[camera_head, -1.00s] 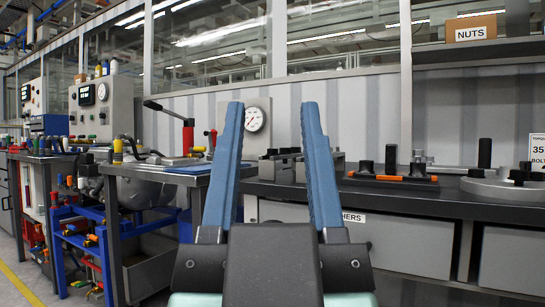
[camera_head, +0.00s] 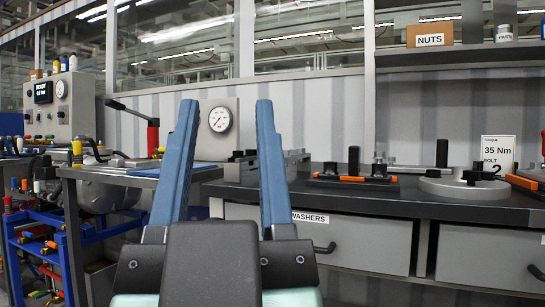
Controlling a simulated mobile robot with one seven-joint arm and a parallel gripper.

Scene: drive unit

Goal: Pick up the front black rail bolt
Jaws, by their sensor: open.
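My gripper (camera_head: 227,102) is open and empty, its two blue fingers pointing up in front of the bench. Black bolt-like pieces stand on a grey rail-like fixture (camera_head: 297,160) just right of and behind the right finger; part of it is hidden by that finger. A dark plate with an orange bar (camera_head: 352,179) lies further right, with a tall black post (camera_head: 353,160) and shorter black knobs (camera_head: 330,169) on it. I cannot tell for sure which black piece is the front rail bolt. My gripper is apart from all of them.
The dark bench (camera_head: 430,208) has grey drawers below. A round grey disc (camera_head: 462,188) with black pieces and a torque sign (camera_head: 497,152) stand at the right. A NUTS box (camera_head: 430,35) is on the shelf above. A blue-framed cart (camera_head: 40,235) stands at the left.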

